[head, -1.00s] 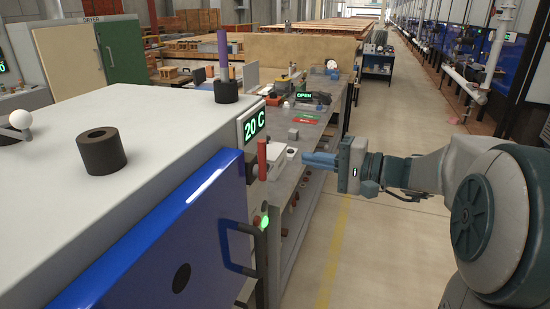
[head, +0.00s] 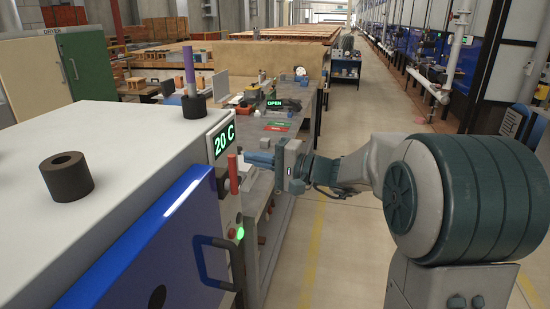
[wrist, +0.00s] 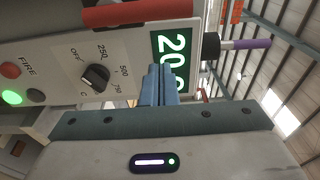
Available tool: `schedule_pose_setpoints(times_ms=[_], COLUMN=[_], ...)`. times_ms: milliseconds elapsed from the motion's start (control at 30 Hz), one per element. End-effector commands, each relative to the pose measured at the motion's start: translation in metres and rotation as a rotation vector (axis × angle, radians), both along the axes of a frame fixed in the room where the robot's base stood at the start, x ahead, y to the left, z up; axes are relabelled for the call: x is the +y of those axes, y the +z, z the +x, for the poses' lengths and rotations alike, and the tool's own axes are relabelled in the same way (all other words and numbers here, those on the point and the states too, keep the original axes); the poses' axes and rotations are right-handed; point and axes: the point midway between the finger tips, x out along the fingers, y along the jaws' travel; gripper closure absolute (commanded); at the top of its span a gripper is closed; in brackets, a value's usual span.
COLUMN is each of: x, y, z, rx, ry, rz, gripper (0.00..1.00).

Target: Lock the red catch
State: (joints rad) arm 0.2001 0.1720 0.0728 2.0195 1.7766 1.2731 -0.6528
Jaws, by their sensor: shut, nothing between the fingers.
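The red catch (head: 233,174) is an upright red bar on the front edge of the kiln-like box, just beside its 20 C display (head: 221,141). In the wrist view the red catch (wrist: 140,13) crosses the top left, above the control panel. My gripper (head: 249,158) is shut and empty, its blue fingers pointing left just right of the red catch and display. In the wrist view the fingertips (wrist: 160,68) overlap the panel below the catch, apart from it in the picture. I cannot tell how far they are from the panel.
The blue door (head: 165,245) with its dark handle (head: 210,262) is at the front left. A dial (wrist: 95,77) and a lit green button (wrist: 12,97) are on the panel. A workbench (head: 278,153) stands behind my gripper. The aisle floor at right is free.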

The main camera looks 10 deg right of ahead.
Motion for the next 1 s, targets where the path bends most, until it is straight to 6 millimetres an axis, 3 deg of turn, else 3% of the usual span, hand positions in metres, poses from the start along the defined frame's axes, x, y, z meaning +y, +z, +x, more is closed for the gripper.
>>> schedule_pose_setpoints(times_ms=[100,400,1000], x=[0.022,0.023,0.023], y=[0.003,0.001,-0.001], z=[0.010,-0.025,-0.030], rx=[0.001,0.000,-0.008], ry=[0.003,-0.001,-0.002], rz=[0.000,-0.001,-0.003], gripper=[1.00,1.00,1.00])
